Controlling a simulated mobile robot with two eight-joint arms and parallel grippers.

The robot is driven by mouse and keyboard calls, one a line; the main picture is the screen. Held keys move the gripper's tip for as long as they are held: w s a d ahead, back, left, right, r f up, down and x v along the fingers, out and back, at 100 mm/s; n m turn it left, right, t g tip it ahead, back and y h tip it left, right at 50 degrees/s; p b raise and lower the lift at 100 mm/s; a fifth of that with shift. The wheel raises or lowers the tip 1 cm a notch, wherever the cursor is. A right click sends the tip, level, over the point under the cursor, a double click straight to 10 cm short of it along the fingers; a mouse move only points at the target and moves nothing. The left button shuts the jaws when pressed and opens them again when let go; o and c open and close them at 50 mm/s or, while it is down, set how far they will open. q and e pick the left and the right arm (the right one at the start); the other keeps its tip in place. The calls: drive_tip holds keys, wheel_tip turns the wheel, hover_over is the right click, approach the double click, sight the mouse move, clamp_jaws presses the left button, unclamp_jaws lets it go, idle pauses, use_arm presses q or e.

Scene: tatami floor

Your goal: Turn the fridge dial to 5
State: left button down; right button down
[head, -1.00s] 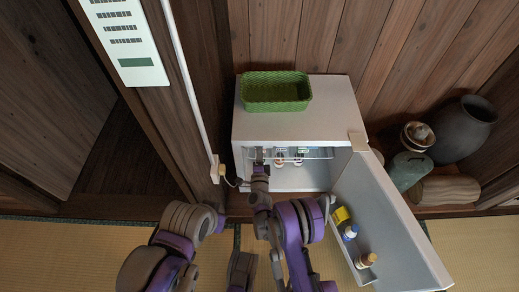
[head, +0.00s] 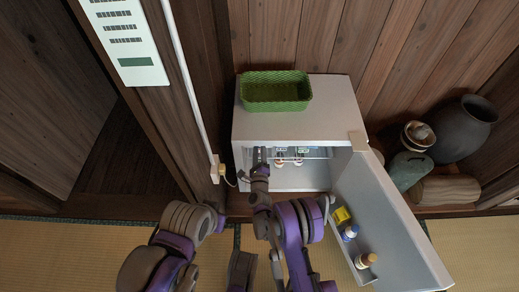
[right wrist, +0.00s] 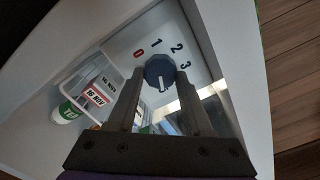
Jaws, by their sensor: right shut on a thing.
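The small white fridge (head: 285,122) stands against the wall, with its door (head: 385,225) open to the right. My right gripper (head: 259,156) reaches into the left of the opening in the head view. In the right wrist view, its two fingers (right wrist: 161,82) are shut on the round blue-grey dial (right wrist: 159,68), one on each side. The dial sits on a white panel (right wrist: 128,45) with a red 0 and dark 1, 2 and 3 around it. A white mark shows on the knob; other numbers are hidden. My left gripper is not clearly visible.
A green basket (head: 277,92) sits on the fridge top. Small containers stand on the shelf beside the dial, including a green-and-white one (right wrist: 68,111). Bottles (head: 365,261) stand in the door. Dark pots (head: 466,128) are at the right.

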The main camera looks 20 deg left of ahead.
drive_tip(key=shift+m, duration=0.3)
drive_tip(key=shift+c, duration=1.5)
unclamp_jaws()
drive_tip(key=shift+s, duration=0.1)
